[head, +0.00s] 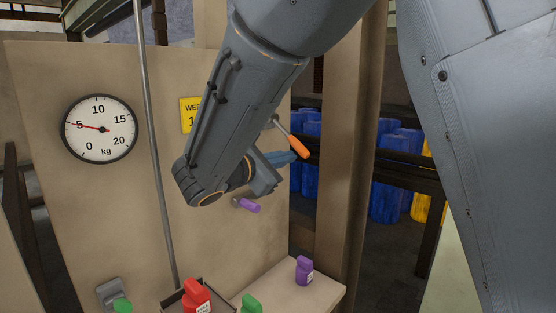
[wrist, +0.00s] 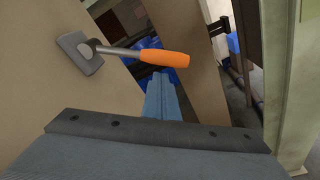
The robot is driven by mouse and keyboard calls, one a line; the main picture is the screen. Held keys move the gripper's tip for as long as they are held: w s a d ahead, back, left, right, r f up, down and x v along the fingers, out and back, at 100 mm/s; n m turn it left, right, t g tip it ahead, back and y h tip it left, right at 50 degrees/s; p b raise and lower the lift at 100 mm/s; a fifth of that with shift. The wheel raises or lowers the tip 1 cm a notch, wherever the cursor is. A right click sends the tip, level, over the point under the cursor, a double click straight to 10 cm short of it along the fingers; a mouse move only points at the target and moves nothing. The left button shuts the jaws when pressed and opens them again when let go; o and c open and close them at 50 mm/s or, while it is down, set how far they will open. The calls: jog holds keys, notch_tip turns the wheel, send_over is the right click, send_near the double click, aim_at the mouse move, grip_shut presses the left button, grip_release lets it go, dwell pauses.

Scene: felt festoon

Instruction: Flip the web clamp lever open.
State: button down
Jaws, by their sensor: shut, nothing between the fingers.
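A lever with an orange grip (head: 299,147) and a metal rod sticks out from the beige panel, right of my forearm. In the wrist view the orange lever (wrist: 165,59) runs right from a grey metal mount (wrist: 80,52) on the panel. No label shows that it is the web clamp lever. A purple handle (head: 249,205) projects from the panel lower down. My gripper (head: 298,156) is shut and empty, just below the orange grip in the head view. Its blue-grey fingers (wrist: 160,88) show below the grip in the wrist view; contact cannot be told.
A dial (head: 100,129) marked kg reads about 5. A yellow sign (head: 188,115) is partly hidden by my arm. A post (head: 348,150) and blue rolls (head: 385,190) are at right.

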jog(key=shift+s+d+r, duration=0.2)
jog(key=shift+s+r, duration=0.05)
jog(key=shift+r, duration=0.15)
jog(key=shift+r+p, duration=0.1)
jog(key=shift+p, duration=0.2)
